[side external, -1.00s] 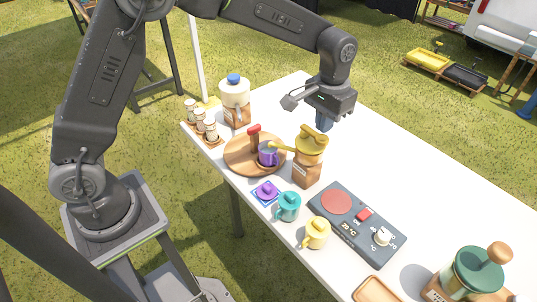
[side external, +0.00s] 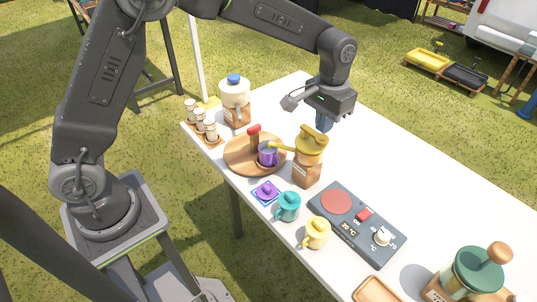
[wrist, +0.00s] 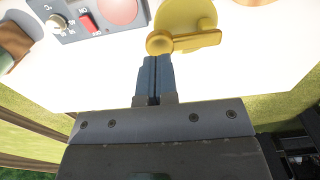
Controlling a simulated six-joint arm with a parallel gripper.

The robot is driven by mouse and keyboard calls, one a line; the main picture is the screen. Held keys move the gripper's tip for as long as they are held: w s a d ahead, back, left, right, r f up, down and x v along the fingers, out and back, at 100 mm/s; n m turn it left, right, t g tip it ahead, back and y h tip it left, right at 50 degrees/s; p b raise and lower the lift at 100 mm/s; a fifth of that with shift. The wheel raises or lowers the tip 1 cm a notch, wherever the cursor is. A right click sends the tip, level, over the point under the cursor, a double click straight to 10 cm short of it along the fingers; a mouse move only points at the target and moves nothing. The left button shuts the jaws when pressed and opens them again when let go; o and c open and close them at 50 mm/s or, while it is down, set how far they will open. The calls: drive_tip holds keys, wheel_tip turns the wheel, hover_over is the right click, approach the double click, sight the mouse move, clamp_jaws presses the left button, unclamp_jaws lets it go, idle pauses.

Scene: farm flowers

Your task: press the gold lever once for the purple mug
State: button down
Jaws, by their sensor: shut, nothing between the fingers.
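The purple mug (side external: 264,158) stands upright on a round wooden board (side external: 238,159), under the end of the gold spout (side external: 283,147). The spout comes from a dispenser with a gold top (side external: 312,139) and a wooden body (side external: 306,172). In the wrist view the gold top (wrist: 183,14) shows with a gold lever (wrist: 198,41) ending in a round knob, on the side facing my gripper. My gripper (side external: 321,127) is shut and empty, behind the dispenser. In the wrist view its blue fingertips (wrist: 154,59) are close to the knob; I cannot tell if they touch. The mug is out of the wrist view.
A red-tipped post (side external: 254,138) stands on the board behind the mug. A dark hot plate (side external: 356,225) lies to the right. The white table (side external: 400,166) is clear behind it.

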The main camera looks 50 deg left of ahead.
sight(322, 137)
drive_tip(key=shift+f, duration=1.8)
drive_tip(key=shift+r, duration=1.85)
drive_tip(key=shift+r, duration=0.1)
idle(0.4)
wheel_tip(322, 137, up, 6)
drive_tip(key=shift+f, duration=0.1)
idle(0.5)
